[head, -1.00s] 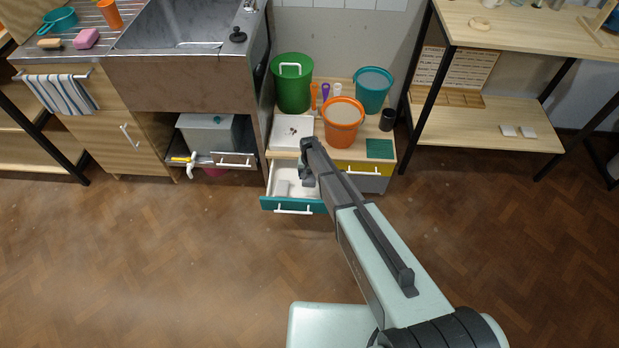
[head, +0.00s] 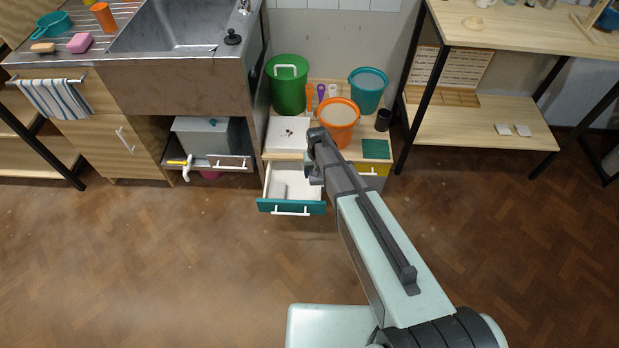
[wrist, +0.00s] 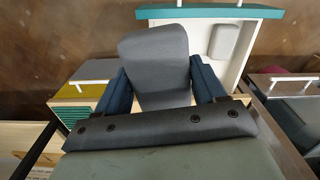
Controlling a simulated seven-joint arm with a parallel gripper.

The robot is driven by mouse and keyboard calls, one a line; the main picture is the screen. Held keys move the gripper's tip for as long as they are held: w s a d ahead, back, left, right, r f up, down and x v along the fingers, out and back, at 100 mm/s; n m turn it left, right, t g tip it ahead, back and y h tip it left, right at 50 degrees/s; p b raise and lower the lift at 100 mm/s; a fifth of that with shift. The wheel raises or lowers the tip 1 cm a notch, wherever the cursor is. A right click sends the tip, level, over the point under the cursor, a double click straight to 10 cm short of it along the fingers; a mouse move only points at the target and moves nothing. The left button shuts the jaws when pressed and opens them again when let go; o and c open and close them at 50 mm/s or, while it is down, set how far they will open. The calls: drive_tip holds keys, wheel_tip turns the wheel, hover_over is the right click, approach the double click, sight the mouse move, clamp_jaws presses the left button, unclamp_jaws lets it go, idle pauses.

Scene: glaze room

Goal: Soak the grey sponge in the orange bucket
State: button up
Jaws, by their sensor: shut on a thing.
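My gripper (wrist: 163,88) is shut on the grey sponge (wrist: 155,62), which sits between its two blue fingers in the wrist view. In the head view my wrist hides most of the sponge; my gripper (head: 316,176) is over the right side of an open drawer, in front of the orange bucket. The orange bucket (head: 344,134) stands upright on the low cabinet top and looks filled with a pale greyish surface. The orange bucket is not seen in the wrist view.
The open teal-fronted drawer (head: 290,207) holds a pale grey block (head: 279,190). Around the orange bucket stand a green bin (head: 287,92), a teal bucket (head: 368,97), a dark cup (head: 384,120), a white tray (head: 285,135) and a green mat (head: 376,149).

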drive_tip(key=s+d+r, duration=0.1)
drive_tip(key=d+r, duration=0.4)
drive_tip(key=r, duration=0.6)
drive_tip(key=s+d+r+m, duration=0.1)
drive_tip(key=d+r, duration=0.4)
drive_tip(key=r, duration=0.6)
drive_tip(key=s+d+r, duration=0.1)
drive_tip(key=d+r, duration=0.3)
drive_tip(key=r, duration=0.8)
drive_tip(key=w+a+f, duration=0.2)
drive_tip(key=w+f, duration=0.5)
drive_tip(key=w, duration=0.4)
drive_tip(key=w+a+f+m, duration=0.1)
drive_tip(key=w+f, duration=0.6)
drive_tip(key=w, duration=0.5)
drive_tip(key=w+a+f, duration=0.2)
drive_tip(key=w+f, duration=0.5)
drive_tip(key=w, duration=0.4)
wheel_tip(320, 180, down, 12)
drive_tip(key=shift+s+a, duration=0.1)
drive_tip(key=shift+r, duration=0.1)
wheel_tip(320, 180, up, 11)
drive_tip(key=shift+f, duration=0.2)
